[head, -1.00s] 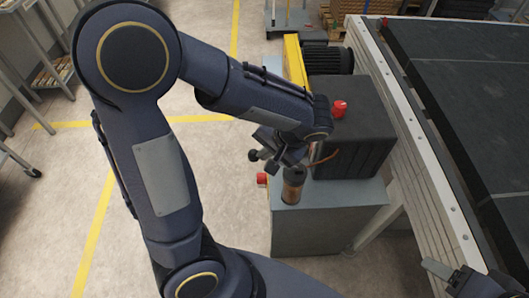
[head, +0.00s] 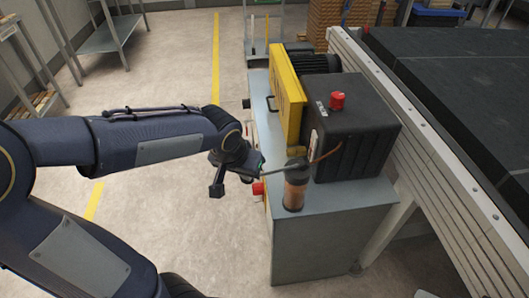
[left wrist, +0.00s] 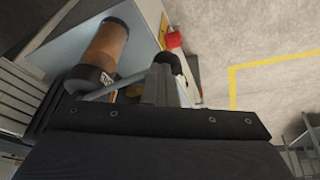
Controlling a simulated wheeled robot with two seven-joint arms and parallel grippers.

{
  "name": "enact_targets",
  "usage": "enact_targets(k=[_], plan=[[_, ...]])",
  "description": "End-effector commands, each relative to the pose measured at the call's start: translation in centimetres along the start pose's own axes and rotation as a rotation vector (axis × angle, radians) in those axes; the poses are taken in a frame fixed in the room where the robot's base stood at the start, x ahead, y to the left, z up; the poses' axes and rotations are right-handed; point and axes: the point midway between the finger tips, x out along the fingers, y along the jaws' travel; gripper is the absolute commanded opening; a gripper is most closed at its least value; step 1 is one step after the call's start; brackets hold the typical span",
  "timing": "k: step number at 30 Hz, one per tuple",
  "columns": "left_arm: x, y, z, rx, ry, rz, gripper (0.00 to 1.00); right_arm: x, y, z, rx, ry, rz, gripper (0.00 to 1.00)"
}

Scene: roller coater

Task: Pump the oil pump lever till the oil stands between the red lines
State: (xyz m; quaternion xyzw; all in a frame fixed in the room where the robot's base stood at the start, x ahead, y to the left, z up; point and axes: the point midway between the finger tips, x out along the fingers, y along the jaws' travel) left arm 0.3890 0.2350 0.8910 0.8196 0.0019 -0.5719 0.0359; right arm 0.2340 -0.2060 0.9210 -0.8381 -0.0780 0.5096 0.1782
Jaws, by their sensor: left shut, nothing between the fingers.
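The oil pump (head: 294,192) is a small upright cylinder with a dark cap and an amber-brown body, standing on the grey cabinet's near left corner. It also shows tilted in the left wrist view (left wrist: 106,45). Its thin grey lever (head: 270,172) runs left from the cap to my left gripper (head: 256,164); the rod also shows in the left wrist view (left wrist: 112,88). My left gripper is shut and empty, its fingers (left wrist: 163,82) close beside a black knob (left wrist: 172,61). I cannot tell whether they touch. The red lines and oil level are too small to make out.
Behind the pump stand a black box with a red button (head: 337,101), a yellow guard (head: 287,108) and a motor. A red knob (head: 257,189) sticks out on the cabinet's left side. A conveyor frame (head: 425,115) bounds the right.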

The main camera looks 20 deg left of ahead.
Motion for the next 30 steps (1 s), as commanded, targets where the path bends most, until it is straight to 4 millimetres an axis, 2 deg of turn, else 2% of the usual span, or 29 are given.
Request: enact_targets(k=[1,9,30], plan=[[0.8,-0.1,0.4,-0.001,-0.003,-0.002,0.00,0.7,0.3,0.3,0.000,0.000,0.000,0.61],[1.9,-0.2,0.8,0.000,-0.005,-0.003,0.00,1.6,0.7,0.8,0.000,0.000,0.000,0.61],[2.2,-0.2,1.1,0.000,-0.016,-0.006,0.00,1.6,0.7,0.8,0.000,0.000,0.000,0.61]])
